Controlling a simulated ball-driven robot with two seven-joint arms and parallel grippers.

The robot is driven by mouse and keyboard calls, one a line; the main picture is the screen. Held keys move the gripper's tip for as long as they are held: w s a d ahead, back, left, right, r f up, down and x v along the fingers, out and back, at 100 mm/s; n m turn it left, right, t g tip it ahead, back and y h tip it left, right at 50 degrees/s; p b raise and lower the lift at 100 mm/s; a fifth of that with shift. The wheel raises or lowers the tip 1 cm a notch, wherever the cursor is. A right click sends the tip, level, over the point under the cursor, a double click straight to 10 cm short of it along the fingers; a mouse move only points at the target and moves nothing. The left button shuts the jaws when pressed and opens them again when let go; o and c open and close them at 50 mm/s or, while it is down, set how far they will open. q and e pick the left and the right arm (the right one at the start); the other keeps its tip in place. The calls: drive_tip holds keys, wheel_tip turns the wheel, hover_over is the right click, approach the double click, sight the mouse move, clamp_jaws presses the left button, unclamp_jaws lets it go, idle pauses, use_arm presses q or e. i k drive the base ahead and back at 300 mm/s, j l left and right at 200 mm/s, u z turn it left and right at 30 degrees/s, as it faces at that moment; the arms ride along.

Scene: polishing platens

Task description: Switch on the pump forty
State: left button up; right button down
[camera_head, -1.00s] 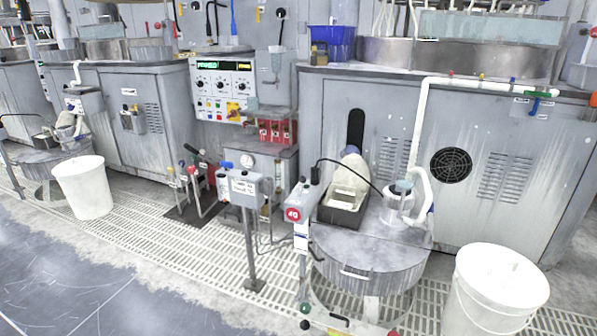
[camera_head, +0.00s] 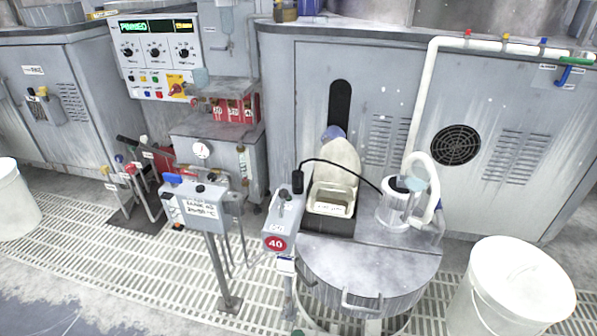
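The pump forty is marked by a round red label reading 40 (camera_head: 276,244) on the front of a small grey switch box (camera_head: 281,222). A small dark toggle or knob (camera_head: 284,197) stands on top of the box; I cannot tell its position. The box stands just left of a round grey drum (camera_head: 369,270). A white jug-like container (camera_head: 336,178) in a dark tray and a clear pump housing (camera_head: 397,204) sit on the drum, with a black cable running between them. Neither of my grippers shows in the view.
A grey control box on a post (camera_head: 198,207) stands left of the switch box. White buckets stand at the right (camera_head: 509,290) and far left (camera_head: 14,200). A control panel (camera_head: 156,58) and large grey cabinets line the back. The grated floor (camera_head: 130,270) is open at front left.

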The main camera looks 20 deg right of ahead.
sight(284, 193)
drive_tip(key=i+l, duration=0.2)
drive_tip(key=l, duration=0.15)
drive_tip(key=i+l, duration=0.45)
drive_tip(key=l, duration=0.25)
